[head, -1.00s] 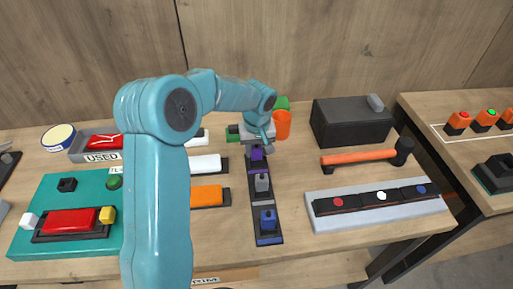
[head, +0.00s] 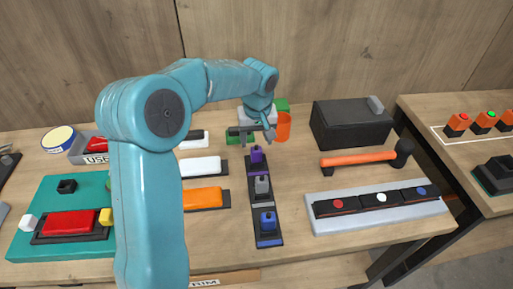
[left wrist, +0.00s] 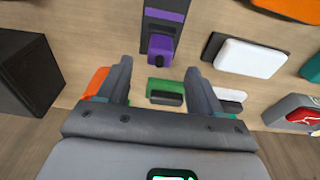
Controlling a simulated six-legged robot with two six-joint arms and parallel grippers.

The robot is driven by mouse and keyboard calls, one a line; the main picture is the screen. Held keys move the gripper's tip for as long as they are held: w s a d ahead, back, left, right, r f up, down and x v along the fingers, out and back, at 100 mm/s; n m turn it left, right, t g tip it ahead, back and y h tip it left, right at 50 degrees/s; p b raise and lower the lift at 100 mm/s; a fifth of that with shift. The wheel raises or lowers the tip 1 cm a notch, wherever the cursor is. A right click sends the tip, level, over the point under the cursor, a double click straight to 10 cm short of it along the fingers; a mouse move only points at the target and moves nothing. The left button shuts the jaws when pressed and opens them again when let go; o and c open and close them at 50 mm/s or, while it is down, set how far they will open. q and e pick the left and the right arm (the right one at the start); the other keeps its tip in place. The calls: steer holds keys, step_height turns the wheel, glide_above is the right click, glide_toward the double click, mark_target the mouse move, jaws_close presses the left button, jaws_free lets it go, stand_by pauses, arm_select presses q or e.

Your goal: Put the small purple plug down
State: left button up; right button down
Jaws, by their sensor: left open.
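The small purple plug (head: 257,154) stands upright in the purple-marked far slot of a dark strip (head: 250,206) on the table. It also shows in the left wrist view (left wrist: 160,48), on the end of the strip beyond my fingertips. My left gripper (head: 251,132) is open and empty, just behind and above the purple plug, apart from it. In the left wrist view its two fingers (left wrist: 157,73) are spread wide with nothing between them. My right gripper is not in view.
A grey plug (head: 262,185) and a blue plug (head: 268,220) stand nearer on the same strip. A hammer (head: 360,159) and dark box (head: 350,122) lie to the right.

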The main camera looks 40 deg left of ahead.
mark_target(257, 152)
arm_select(q)
steer(key=r, duration=0.6)
steer(key=shift+s+d, duration=0.2)
steer(key=shift+d, duration=0.1)
steer(key=shift+f, duration=0.1)
